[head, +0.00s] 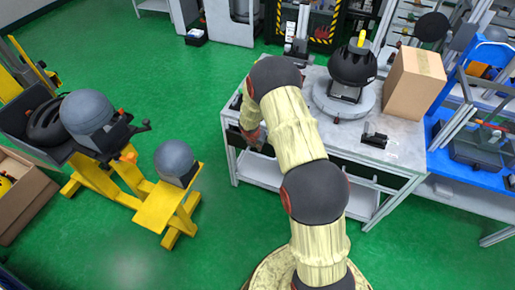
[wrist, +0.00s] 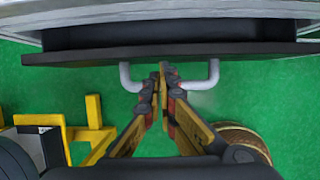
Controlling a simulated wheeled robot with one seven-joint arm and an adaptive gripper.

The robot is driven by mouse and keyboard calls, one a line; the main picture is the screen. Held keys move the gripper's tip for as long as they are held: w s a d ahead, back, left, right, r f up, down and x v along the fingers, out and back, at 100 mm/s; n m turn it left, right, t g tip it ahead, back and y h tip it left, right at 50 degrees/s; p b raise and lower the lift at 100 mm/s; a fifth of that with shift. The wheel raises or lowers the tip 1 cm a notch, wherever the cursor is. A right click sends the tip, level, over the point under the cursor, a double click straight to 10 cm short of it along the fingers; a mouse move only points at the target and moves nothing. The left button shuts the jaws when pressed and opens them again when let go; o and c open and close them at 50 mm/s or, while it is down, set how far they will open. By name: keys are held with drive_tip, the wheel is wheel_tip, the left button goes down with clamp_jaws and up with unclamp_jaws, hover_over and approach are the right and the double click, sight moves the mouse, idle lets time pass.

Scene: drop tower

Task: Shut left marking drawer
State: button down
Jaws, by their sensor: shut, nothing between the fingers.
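The left marking drawer (wrist: 100,55) shows in the wrist view as a wide dark front panel under the grey table edge. A dark strip between panel and table suggests it stands partly out. Its light grey bent handle (wrist: 208,78) shows on both sides of my fingers; the middle is hidden behind them. My gripper (wrist: 163,72) is shut and empty, its tips at the handle's middle, close to the front panel. I cannot tell whether they touch. In the head view my gripper (head: 258,140) is at the table's left front, and my arm hides much of the drawer.
The grey workbench (head: 400,150) carries a black dome on a round base (head: 342,100) and a cardboard box (head: 412,82). A yellow stand (head: 160,208) with grey domes is at left. A blue bench (head: 470,155) adjoins on the right. Green floor between stand and workbench is clear.

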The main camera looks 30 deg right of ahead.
drive_tip(key=w+d+p, duration=0.1)
drive_tip(key=d+p, duration=0.1)
drive_tip(key=p, duration=0.1)
drive_tip(key=shift+w+d, duration=0.1)
drive_tip(key=shift+w, duration=0.3)
idle(0.4)
